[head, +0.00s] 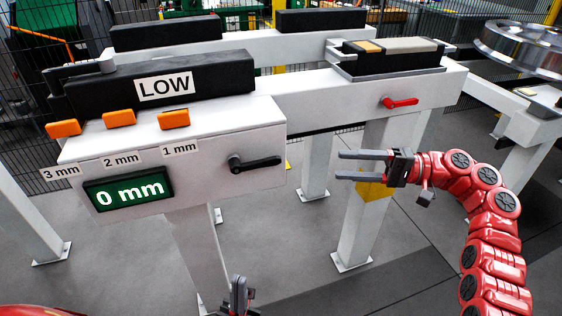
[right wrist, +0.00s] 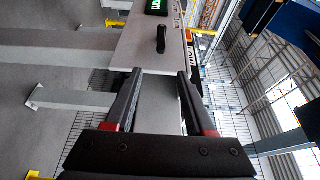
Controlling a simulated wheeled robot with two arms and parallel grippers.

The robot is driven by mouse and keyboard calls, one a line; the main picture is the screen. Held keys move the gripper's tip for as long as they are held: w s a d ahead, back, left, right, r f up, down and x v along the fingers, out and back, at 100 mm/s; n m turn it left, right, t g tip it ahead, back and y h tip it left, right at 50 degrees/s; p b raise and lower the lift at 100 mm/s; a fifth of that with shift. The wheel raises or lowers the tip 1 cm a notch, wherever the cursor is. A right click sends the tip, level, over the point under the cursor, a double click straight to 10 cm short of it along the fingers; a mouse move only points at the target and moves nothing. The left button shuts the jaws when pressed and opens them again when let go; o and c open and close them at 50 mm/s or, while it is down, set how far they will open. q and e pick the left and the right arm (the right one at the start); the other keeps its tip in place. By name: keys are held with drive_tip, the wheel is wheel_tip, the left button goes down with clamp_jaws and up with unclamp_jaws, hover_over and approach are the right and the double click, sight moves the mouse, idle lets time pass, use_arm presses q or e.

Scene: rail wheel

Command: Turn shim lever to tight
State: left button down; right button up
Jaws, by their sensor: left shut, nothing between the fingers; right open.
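A black lever (head: 255,164) is on the front of a white box, right of a green display (head: 128,190) reading "0 mm". Its handle points right, roughly level. In the right wrist view the black lever (right wrist: 160,38) lies ahead, beyond the fingertips. My right gripper (head: 339,165) is open and empty, right of the black lever and apart from it, its fingers pointing left. It also shows in the right wrist view (right wrist: 160,75). My left gripper (head: 238,290) is shut and empty at the bottom edge, below the box.
Orange tabs labelled 3 mm, 2 mm (head: 119,118) and 1 mm sit on the box, before a black block marked "LOW" (head: 165,87). A red lever (head: 400,102) is on the white beam (head: 330,95) above my right gripper. A metal wheel (head: 520,48) stands at upper right.

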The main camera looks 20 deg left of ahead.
sight(275, 163)
drive_tip(key=s+a, duration=0.1)
drive_tip(key=a, duration=0.4)
drive_tip(key=s+a, duration=0.1)
drive_tip(key=a, duration=0.5)
drive_tip(key=s+a, duration=0.2)
drive_tip(key=a, duration=0.4)
drive_tip(key=shift+r+b, duration=0.1)
drive_tip(key=shift+b, duration=0.3)
drive_tip(key=shift+c, duration=0.3)
clamp_jaws()
